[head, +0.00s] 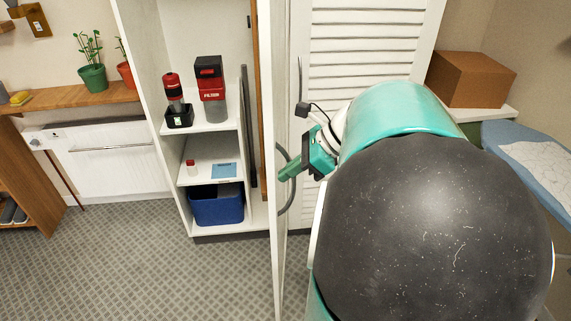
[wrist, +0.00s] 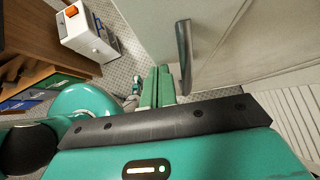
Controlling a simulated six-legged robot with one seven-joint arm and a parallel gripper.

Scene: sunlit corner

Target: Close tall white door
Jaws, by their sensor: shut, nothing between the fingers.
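The tall white door (head: 279,130) stands swung open and shows nearly edge-on in the head view, to the right of the cabinet opening. Its curved grey handle (head: 287,207) is on the door's right-hand face. My gripper (head: 288,172) is beside that face at handle height, its green fingers overlapping the handle in the picture. In the wrist view the gripper (wrist: 158,88) has its fingers together and empty, just left of the metal handle (wrist: 184,55). The door face (wrist: 240,35) fills the upper right there. I cannot tell whether the fingers touch the handle.
The open cabinet (head: 247,190) holds a red-and-grey appliance (head: 211,92), a red-and-black item (head: 174,100) and a blue bin (head: 216,206). A louvered white panel (head: 365,55) stands behind my arm. A cardboard box (head: 470,79) and ironing board (head: 530,150) are right. Floor at left is clear.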

